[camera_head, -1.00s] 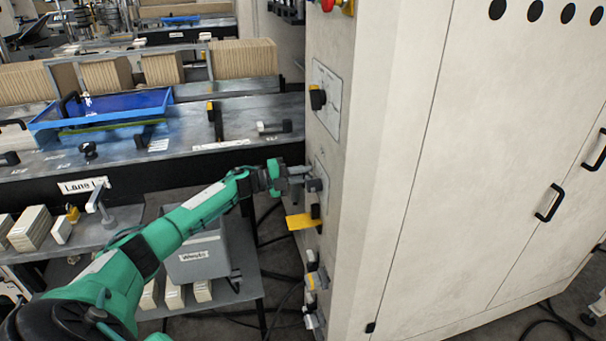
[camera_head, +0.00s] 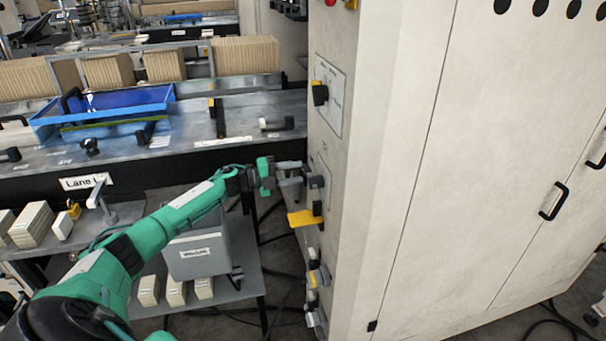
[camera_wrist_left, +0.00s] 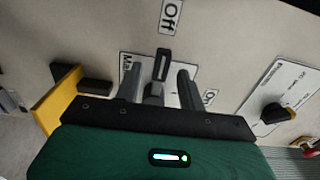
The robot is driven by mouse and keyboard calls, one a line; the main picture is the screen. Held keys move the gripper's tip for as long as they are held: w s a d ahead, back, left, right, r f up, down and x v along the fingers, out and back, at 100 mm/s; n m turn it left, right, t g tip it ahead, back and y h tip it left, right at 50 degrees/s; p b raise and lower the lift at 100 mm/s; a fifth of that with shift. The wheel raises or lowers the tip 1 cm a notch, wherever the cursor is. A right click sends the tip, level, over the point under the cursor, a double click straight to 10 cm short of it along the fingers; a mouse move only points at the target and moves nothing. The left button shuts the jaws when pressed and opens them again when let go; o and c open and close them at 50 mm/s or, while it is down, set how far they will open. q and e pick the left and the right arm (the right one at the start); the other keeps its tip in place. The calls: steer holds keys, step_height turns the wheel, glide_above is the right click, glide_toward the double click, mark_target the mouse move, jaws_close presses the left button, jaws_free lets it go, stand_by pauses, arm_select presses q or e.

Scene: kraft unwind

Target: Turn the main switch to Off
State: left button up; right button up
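The main switch is on the narrow side panel of a pale cabinet, and its knob (camera_head: 317,182) shows just right of my left gripper (camera_head: 291,174). In the left wrist view the black switch handle (camera_wrist_left: 162,66) stands out between the two fingers of the left gripper (camera_wrist_left: 159,88) and points toward the "Off" label (camera_wrist_left: 170,16). The "On" label (camera_wrist_left: 210,97) is to the right of the fingers. The fingers are apart, with gaps beside the handle, and hold nothing. The plate behind, marked "Ma…", is partly hidden by the fingers. My right gripper is not in view.
A yellow bracket (camera_head: 303,218) juts out just below the switch. Another black and yellow rotary switch (camera_head: 320,93) is higher on the panel. Further knobs (camera_head: 317,278) sit lower. A grey bin (camera_head: 196,256) stands on a low shelf below my left arm.

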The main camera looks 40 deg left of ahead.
arm_select(q)
steer(key=b+v, duration=0.2)
steer(key=v, duration=0.8)
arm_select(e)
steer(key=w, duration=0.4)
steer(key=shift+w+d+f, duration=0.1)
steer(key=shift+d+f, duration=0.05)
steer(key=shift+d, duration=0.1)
arm_select(q)
steer(key=shift+a, duration=0.1)
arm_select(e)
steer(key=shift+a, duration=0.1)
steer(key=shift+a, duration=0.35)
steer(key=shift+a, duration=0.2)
